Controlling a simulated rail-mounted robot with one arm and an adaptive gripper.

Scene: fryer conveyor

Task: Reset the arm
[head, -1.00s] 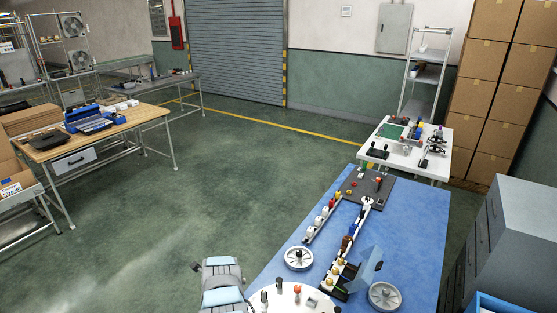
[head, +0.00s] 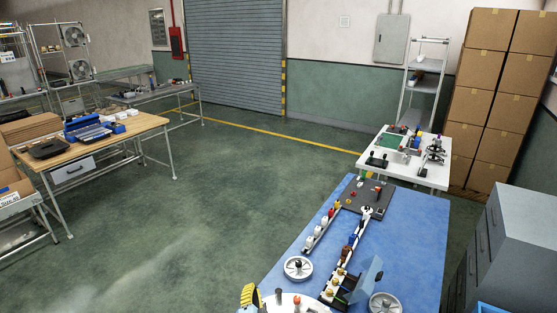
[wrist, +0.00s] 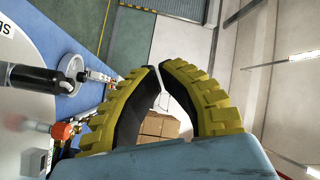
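My gripper (wrist: 160,68) shows in the wrist view with two yellow-and-black curved fingers. Their tips come together with only a thin gap, and nothing is held between them. In the head view, a yellow part of my gripper (head: 250,295) shows at the bottom edge, left of the blue table (head: 405,235). The rest of my arm is mostly out of the head view. The wrist view looks past the fingers to the wall, stacked boxes and ceiling lights.
A round white plate (head: 284,304) with small parts is close to my gripper. Grey cabinets (head: 510,245) stand at the right. The green floor (head: 200,220) at left is clear.

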